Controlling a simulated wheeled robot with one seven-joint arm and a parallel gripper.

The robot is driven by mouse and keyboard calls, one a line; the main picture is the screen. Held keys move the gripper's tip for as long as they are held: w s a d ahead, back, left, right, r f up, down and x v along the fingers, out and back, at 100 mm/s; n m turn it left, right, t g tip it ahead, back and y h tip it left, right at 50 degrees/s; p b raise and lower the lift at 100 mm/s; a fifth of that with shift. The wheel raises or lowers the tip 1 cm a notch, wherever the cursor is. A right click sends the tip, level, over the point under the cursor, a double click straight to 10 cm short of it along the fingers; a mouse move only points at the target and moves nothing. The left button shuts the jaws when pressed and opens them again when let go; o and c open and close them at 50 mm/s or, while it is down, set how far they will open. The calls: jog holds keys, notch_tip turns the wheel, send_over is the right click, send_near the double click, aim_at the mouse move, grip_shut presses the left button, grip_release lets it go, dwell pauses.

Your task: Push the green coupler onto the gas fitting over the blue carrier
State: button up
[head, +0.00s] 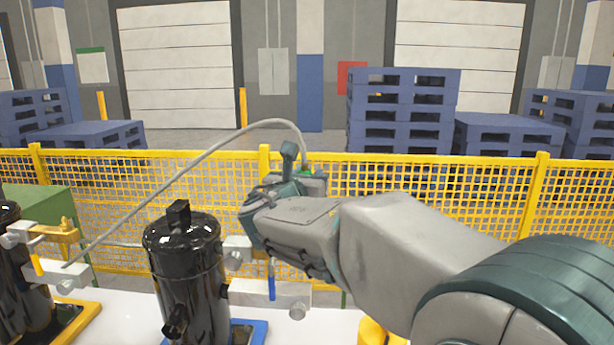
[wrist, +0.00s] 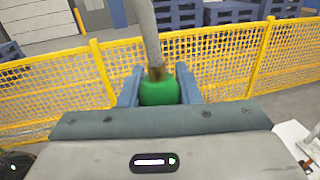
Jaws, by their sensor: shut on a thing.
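My gripper (head: 296,176) is shut on the green coupler (wrist: 160,92), whose body sits between both fingers in the wrist view. In the head view only a small green part of the coupler (head: 306,172) shows. A grey hose (head: 205,150) leaves it and arcs left. The blue carrier (head: 252,332) is at bottom centre under a black compressor (head: 190,270). Beside that compressor, over the blue carrier, are grey fittings (head: 272,292) with a blue handle. My gripper is above and slightly right of them; the coupler is apart from them. My gripper and wrist hide part of this area.
A yellow mesh fence (head: 440,190) runs behind. Blue pallets (head: 400,110) are stacked beyond it. The hose spans over the left part of the scene.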

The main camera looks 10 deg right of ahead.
jog(key=shift+f+b, duration=1.1)
jog(key=shift+f, duration=0.1)
jog(key=shift+f+b, duration=0.25)
jog(key=shift+b, duration=0.05)
jog(key=shift+f, duration=0.1)
jog(key=shift+r, duration=0.25)
jog(key=shift+r+p, duration=1.25)
jog(key=shift+r, duration=0.1)
dwell(1.0)
jog(key=shift+f+b, duration=0.7)
jog(key=shift+b, duration=0.3)
